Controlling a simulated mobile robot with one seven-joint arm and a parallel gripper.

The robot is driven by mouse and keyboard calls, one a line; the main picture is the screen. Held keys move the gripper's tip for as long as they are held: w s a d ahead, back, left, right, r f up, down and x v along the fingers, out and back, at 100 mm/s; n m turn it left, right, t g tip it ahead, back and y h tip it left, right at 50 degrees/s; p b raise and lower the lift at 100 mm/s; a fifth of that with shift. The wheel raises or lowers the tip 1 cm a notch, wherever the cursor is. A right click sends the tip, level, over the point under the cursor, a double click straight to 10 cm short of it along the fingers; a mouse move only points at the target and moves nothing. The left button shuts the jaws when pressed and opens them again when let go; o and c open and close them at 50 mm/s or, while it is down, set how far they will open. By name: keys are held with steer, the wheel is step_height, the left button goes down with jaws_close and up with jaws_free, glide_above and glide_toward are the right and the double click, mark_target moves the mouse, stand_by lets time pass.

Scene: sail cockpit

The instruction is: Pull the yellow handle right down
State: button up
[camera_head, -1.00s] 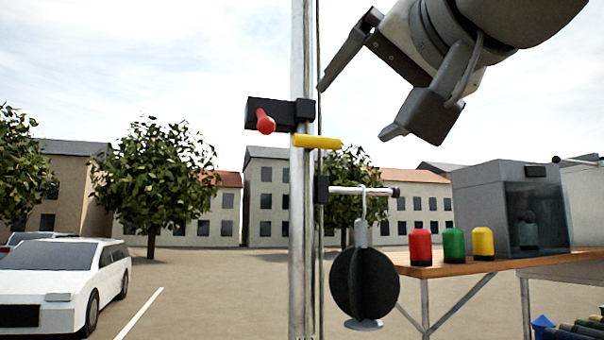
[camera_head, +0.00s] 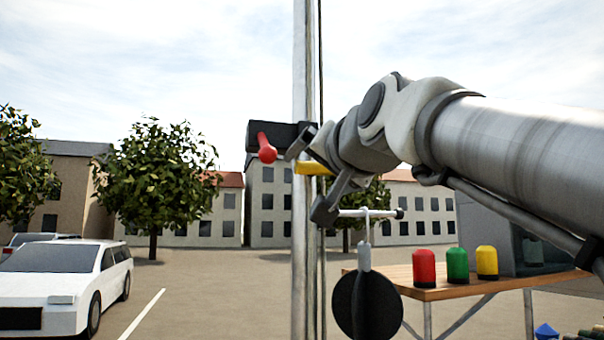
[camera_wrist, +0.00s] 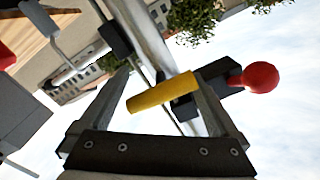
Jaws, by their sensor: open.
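The yellow handle (camera_head: 313,169) is a short bar on the metal mast (camera_head: 303,240), sticking out to the right, just below a black block with a red-knobbed lever (camera_head: 266,149). My gripper (camera_head: 302,180) is open at the handle, with one finger above it and one below. In the wrist view, the yellow handle (camera_wrist: 160,93) lies between the two open fingers of my gripper (camera_wrist: 168,98), slightly slanted. I cannot tell whether either finger touches it.
Just below, a horizontal rod (camera_head: 365,213) carries a hanging black disc shape (camera_head: 366,305). A wooden table (camera_head: 440,290) at right holds red, green and yellow capped items and a grey box. The red knob (camera_wrist: 260,78) is close to the right finger in the wrist view.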

steer(key=shift+c, duration=0.4)
jaws_close()
